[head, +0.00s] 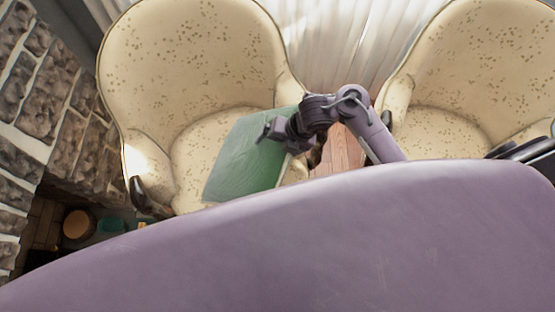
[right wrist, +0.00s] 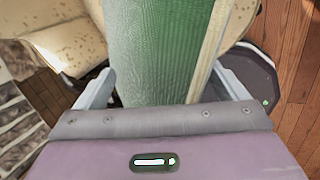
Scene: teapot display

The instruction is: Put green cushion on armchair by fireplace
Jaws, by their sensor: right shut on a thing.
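The green cushion (head: 247,153) shows in the head view over the seat of the left armchair (head: 195,60), the one beside the stone fireplace. I cannot tell whether it rests on the seat or is held just above it. My right gripper (head: 277,131) is shut on the cushion's right edge. In the right wrist view the cushion (right wrist: 165,45) runs up between the two fingers, with a pale edge strip along its right side. The armchair's patterned cream fabric (right wrist: 65,40) shows at the upper left. My left gripper is not in view.
The stone fireplace (head: 45,75) stands at the far left, with a dark opening holding small objects below. A second cream armchair (head: 470,70) stands at the right. Wooden floor (head: 340,152) shows between the chairs, and pale curtains (head: 325,40) hang behind.

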